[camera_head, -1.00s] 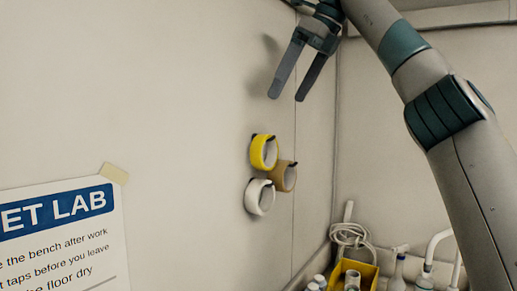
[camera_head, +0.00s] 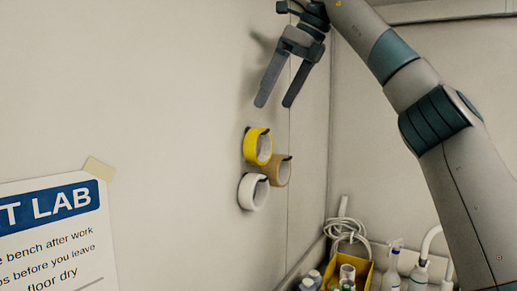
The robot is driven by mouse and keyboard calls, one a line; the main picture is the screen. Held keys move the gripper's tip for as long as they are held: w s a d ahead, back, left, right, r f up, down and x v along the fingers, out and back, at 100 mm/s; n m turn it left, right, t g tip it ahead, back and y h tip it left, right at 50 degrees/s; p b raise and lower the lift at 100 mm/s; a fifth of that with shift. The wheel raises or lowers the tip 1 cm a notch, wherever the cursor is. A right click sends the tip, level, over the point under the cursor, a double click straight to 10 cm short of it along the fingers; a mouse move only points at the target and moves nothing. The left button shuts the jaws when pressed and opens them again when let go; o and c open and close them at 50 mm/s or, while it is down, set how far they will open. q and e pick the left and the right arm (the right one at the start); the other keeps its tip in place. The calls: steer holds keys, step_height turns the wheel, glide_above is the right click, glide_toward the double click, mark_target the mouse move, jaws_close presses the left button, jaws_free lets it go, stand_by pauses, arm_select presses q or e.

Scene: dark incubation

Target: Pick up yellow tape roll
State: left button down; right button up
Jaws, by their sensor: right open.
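The yellow tape roll (camera_head: 251,146) hangs on a dark peg on the wall, at the top of a cluster of rolls. A brown tape roll (camera_head: 273,172) hangs just below and to its right, partly behind it. A white tape roll (camera_head: 247,191) hangs below it. My right gripper (camera_head: 274,104) is open and empty, its two fingers pointing down, a little above the yellow roll and apart from it. My left gripper is not in view.
A lab sign (camera_head: 50,235) is taped to the wall at the left. Below right stand a yellow bin (camera_head: 363,274), a coiled white hose (camera_head: 345,230) and several bottles (camera_head: 391,268). The wall around the rolls is otherwise bare.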

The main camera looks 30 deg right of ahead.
mark_target(264, 133)
steer(key=p+x, duration=0.1)
steer(key=x, duration=0.6)
steer(key=shift+f, duration=0.3)
steer(key=shift+a, duration=0.1)
steer(key=shift+w+a+f+p, duration=0.1)
steer(key=shift+w+f+p, duration=0.05)
steer(key=shift+f+p, duration=0.4)
steer(key=shift+w+a+f+p, duration=0.15)
steer(key=shift+f+p, duration=0.2)
steer(key=shift+f, duration=0.45)
steer(key=shift+w+a+f+p, duration=0.1)
steer(key=shift+w+f+p, duration=0.1)
steer(key=shift+f+p, duration=0.35)
steer(key=shift+w+a+f, duration=0.1)
steer(key=shift+w+f, duration=0.15)
steer(key=shift+f, duration=0.35)
steer(key=c, duration=1.1)
